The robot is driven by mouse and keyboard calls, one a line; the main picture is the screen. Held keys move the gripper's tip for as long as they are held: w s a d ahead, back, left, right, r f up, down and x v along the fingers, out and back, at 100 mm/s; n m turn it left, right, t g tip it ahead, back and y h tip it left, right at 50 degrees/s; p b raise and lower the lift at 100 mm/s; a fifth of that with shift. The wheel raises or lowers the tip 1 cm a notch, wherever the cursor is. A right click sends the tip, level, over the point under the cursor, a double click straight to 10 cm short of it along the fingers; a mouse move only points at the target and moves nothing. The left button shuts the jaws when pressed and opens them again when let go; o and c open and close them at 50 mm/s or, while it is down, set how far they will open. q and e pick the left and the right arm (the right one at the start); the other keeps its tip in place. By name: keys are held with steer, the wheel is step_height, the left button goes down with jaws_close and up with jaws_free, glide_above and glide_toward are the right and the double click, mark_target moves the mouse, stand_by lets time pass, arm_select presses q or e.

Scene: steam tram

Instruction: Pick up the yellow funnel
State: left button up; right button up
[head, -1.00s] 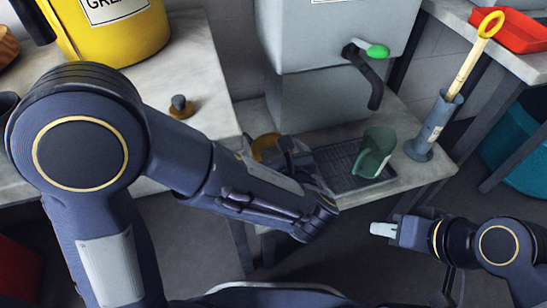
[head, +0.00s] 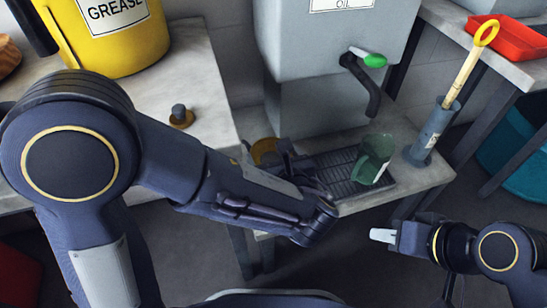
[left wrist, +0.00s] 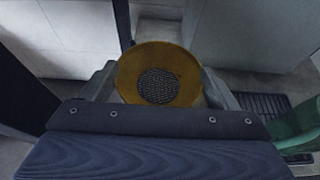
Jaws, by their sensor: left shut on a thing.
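The yellow funnel (head: 264,151) shows in the head view as a small yellow patch behind my left gripper (head: 290,158), which hides most of it. In the left wrist view I look into the funnel's round yellow mouth (left wrist: 161,55), with a dark mesh at its middle. My left gripper's fingers (left wrist: 158,85) lie on both sides of the funnel and are shut on it. I cannot tell whether the funnel still touches the bench. My right gripper (head: 382,236) is at the lower right, away from the funnel, with its pale fingertips close together.
A green jug (head: 373,158) stands on a dark drip grate (head: 340,170) under the oil tank's tap (head: 366,75). A grey cylinder (head: 432,132) holds a yellow-handled tool (head: 470,65). A yellow grease can (head: 105,35) and a small knob-like object (head: 180,116) sit on the left bench.

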arm_select(q)
steer(key=s+d+r+p, duration=0.4)
steer(key=s+r+p, duration=0.3)
steer(key=s+r, duration=0.4)
steer(key=shift+s+r, duration=0.4)
steer(key=shift+s, duration=0.85)
steer(key=shift+r, duration=0.1)
step_height(320, 180, up, 3)
steer(key=p, duration=0.3)
